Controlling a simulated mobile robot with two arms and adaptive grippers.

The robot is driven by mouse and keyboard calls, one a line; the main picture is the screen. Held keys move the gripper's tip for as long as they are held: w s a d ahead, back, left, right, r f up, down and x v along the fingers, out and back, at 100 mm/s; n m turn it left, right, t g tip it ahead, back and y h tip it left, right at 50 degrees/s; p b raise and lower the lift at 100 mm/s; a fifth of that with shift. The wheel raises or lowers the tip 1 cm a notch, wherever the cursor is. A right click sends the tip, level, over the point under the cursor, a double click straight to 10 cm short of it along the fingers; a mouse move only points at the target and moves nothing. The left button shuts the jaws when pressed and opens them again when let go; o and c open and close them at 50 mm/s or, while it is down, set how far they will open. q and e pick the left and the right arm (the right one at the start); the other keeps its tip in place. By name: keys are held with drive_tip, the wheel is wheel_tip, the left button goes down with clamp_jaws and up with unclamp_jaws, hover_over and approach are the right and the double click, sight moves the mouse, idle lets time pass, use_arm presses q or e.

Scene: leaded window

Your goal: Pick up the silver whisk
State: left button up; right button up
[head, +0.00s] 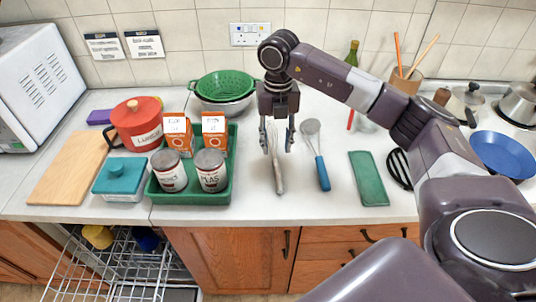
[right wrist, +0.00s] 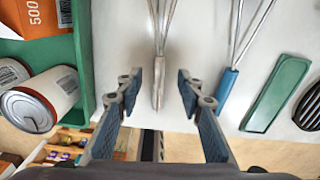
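The silver whisk (head: 278,182) lies on the white counter, its handle toward the front edge; it also shows in the right wrist view (right wrist: 158,84). My right gripper (head: 277,148) is open above it, pointing down. In the right wrist view the whisk's handle shows between the two spread fingers (right wrist: 160,82), with clear space on both sides. The gripper partly hides the whisk's wire end in the head view. My left gripper is not in view.
A blue-handled utensil (head: 322,173) lies just right of the whisk. A green tray (head: 222,196) with tins and boxes stands to the left. A green flat dish (head: 368,178) lies farther right. The counter's front edge is close to the whisk's handle.

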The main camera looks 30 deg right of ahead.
sight(276, 163)
drive_tip(key=shift+s+f+p, duration=0.35)
drive_tip(key=shift+s+f, duration=0.35)
drive_tip(key=shift+w+a+f+p, duration=0.1)
drive_tip(key=shift+f+p, duration=0.35)
drive_tip(key=shift+f, duration=0.15)
drive_tip(key=shift+w+a+f+p, duration=0.1)
drive_tip(key=shift+f+p, duration=0.3)
drive_tip(key=shift+f, duration=0.2)
drive_tip(key=shift+w+f, duration=0.15)
drive_tip(key=shift+f, duration=0.5)
drive_tip(key=shift+w+f, duration=0.15)
drive_tip(key=shift+f, duration=0.45)
drive_tip(key=shift+s+f, duration=0.1)
drive_tip(key=shift+f, duration=0.05)
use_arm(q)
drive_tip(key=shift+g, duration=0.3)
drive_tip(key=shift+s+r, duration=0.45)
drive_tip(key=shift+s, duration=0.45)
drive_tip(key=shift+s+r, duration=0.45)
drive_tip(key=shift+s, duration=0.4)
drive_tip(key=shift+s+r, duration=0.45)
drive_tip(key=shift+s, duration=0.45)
use_arm(e)
clamp_jaws()
